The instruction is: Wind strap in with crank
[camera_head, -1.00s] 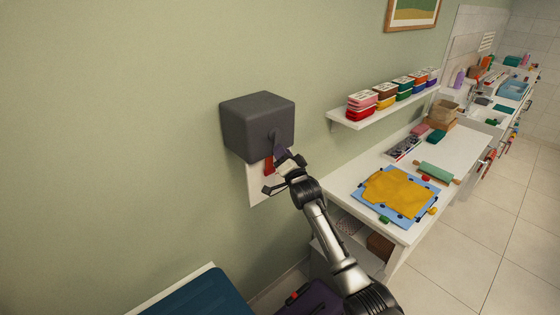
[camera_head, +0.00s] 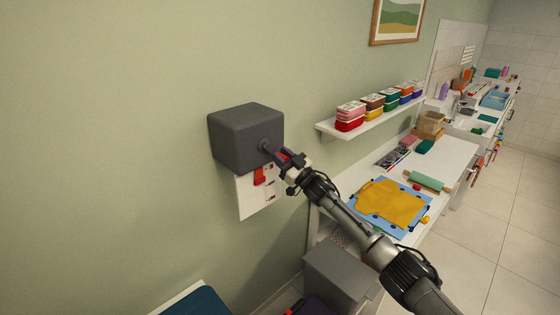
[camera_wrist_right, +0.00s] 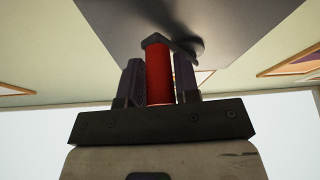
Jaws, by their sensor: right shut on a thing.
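A dark grey box (camera_head: 245,140) is fixed to the green wall. A crank hub (camera_head: 266,147) sticks out of its right-hand face. My right gripper (camera_head: 285,157) is at the crank, just right of the box. In the right wrist view, the red crank handle (camera_wrist_right: 159,75) stands between the two dark fingers, which are shut on it. The dark crank arm (camera_wrist_right: 168,42) joins the handle's far end, against the box face. A short red piece (camera_head: 260,175), perhaps the strap's end, hangs below the box. My left gripper is out of view.
A white panel (camera_head: 254,202) with small markings is on the wall under the box. A shelf (camera_head: 372,125) with several coloured containers and a white worktop (camera_head: 445,160) stand to the right. A grey bin (camera_head: 338,272) is below. The wall left of the box is clear.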

